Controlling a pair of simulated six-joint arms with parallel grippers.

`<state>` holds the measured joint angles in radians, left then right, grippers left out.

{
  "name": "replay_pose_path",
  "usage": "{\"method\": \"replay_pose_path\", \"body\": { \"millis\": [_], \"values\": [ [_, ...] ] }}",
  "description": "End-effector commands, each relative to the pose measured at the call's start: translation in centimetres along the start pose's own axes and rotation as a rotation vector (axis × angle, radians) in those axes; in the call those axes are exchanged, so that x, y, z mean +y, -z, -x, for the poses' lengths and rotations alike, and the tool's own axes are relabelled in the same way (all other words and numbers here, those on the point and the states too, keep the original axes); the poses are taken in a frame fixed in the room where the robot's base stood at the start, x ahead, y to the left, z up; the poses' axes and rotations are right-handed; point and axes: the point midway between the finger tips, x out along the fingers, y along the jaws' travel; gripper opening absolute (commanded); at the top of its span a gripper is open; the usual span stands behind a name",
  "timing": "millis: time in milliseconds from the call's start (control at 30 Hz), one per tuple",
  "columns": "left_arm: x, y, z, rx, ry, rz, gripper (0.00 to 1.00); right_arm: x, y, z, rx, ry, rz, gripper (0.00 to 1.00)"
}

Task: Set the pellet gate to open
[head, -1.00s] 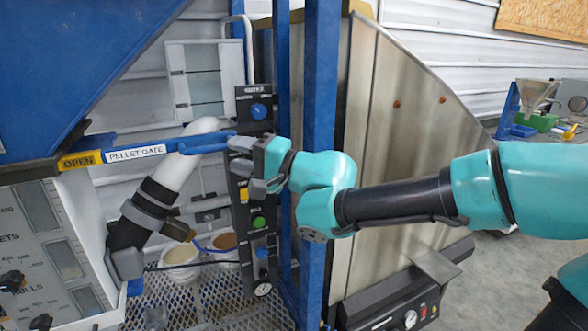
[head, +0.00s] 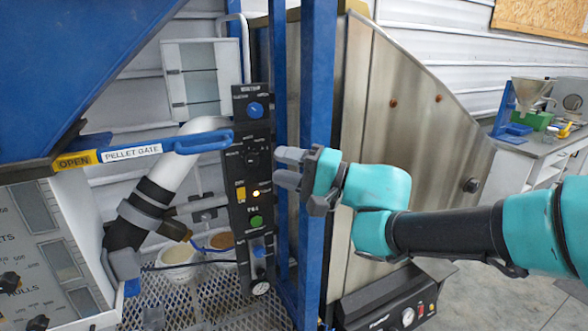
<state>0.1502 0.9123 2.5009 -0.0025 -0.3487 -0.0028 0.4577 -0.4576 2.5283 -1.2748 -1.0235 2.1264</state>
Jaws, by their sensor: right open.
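The pellet gate handle (head: 205,143) is a blue bar with a looped end, in the left half of the head view. It carries a white "PELLET GATE" label (head: 132,153) and lies beside a yellow "OPEN" tag (head: 75,161) on the dark edge below the blue hopper (head: 60,60). My right gripper (head: 278,167) is open and empty, its grey fingers pointing left. In the picture it is to the right of the handle's loop, apart from it, in front of the blue post. My left gripper is not in view.
A black control panel (head: 248,180) with knobs, a green button and a lit yellow lamp stands behind the handle's end. A blue post (head: 318,80) rises right of it. White pipe (head: 175,175) and buckets are below; a steel cabinet (head: 400,110) is at right.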

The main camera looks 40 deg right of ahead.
Motion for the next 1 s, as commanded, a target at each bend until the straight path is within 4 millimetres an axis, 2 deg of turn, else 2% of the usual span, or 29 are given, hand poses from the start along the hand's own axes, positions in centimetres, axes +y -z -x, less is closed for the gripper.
{"method": "replay_pose_path", "body": {
  "millis": [333,833,1000],
  "values": [
    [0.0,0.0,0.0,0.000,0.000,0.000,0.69,0.0,0.0,1.6,0.000,-0.002,-0.001,0.42],
    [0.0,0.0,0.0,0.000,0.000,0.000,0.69,0.0,-0.1,1.6,-0.001,-0.002,-0.001,0.42],
    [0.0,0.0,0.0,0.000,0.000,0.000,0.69,1.0,0.6,1.1,0.009,-0.010,0.003,0.42]
  ]
}}
